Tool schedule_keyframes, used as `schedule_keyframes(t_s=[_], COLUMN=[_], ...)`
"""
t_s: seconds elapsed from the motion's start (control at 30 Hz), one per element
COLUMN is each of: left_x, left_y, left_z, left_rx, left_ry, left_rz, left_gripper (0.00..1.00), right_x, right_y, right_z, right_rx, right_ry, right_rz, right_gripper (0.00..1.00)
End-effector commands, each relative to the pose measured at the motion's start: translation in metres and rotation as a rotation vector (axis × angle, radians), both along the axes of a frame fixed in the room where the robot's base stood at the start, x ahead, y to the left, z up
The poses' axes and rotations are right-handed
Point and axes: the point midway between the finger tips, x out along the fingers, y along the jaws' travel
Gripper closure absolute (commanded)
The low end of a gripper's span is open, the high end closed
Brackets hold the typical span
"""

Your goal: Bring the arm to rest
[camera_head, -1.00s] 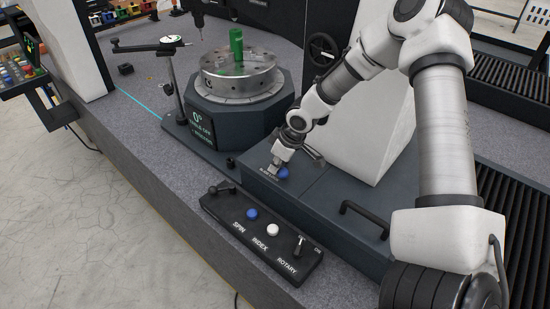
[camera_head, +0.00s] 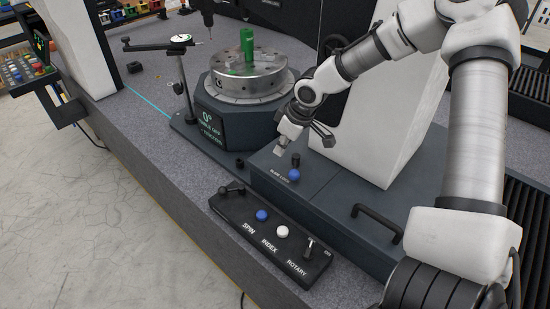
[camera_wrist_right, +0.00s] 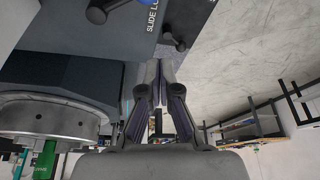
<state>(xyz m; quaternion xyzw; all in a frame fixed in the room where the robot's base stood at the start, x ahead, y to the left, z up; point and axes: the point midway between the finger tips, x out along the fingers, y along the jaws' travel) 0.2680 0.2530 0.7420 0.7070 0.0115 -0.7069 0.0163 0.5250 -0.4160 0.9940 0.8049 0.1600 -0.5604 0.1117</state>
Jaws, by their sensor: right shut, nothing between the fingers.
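My right arm comes in from the right in the head view. Its gripper (camera_head: 281,149) is shut and empty, held above the dark slide housing, up and left of the blue slide lock knob (camera_head: 293,174). A gap shows between the fingertips and the knob. In the right wrist view the two fingers of the gripper (camera_wrist_right: 160,68) meet at their tips with nothing between them. Part of the slide lock lettering (camera_wrist_right: 152,14) shows at the top there. My left gripper is not in view.
A rotary table with a round metal chuck (camera_head: 248,78) holds a green part (camera_head: 247,47) left of my arm. A control box (camera_head: 270,238) with buttons and a switch sits in front. A black handle (camera_head: 377,221) and white column (camera_head: 370,135) stand close to the arm.

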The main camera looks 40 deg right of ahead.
Motion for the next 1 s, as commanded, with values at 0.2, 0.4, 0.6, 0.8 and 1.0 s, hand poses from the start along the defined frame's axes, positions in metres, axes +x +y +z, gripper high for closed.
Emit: schedule_keyframes(t_s=[0.2, 0.4, 0.6, 0.8, 1.0], left_x=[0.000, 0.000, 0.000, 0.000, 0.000], left_y=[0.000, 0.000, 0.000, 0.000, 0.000], left_z=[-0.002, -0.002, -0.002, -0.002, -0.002], left_rx=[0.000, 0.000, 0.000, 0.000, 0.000], left_ry=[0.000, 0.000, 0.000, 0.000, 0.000], left_rz=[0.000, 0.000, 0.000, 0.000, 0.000], left_gripper=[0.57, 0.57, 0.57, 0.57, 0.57], right_x=[-0.007, -0.008, -0.008, -0.008, -0.023], right_y=[-0.006, -0.007, -0.007, -0.006, 0.044], right_z=[0.026, 0.028, 0.028, 0.028, -0.024], right_rx=[0.000, -0.001, -0.001, 0.000, 0.071], right_ry=[0.000, 0.001, 0.001, 0.002, 0.079], right_rz=[0.000, 0.001, 0.001, 0.000, -0.015], right_gripper=[1.00, 1.00, 1.00, 1.00, 1.00])
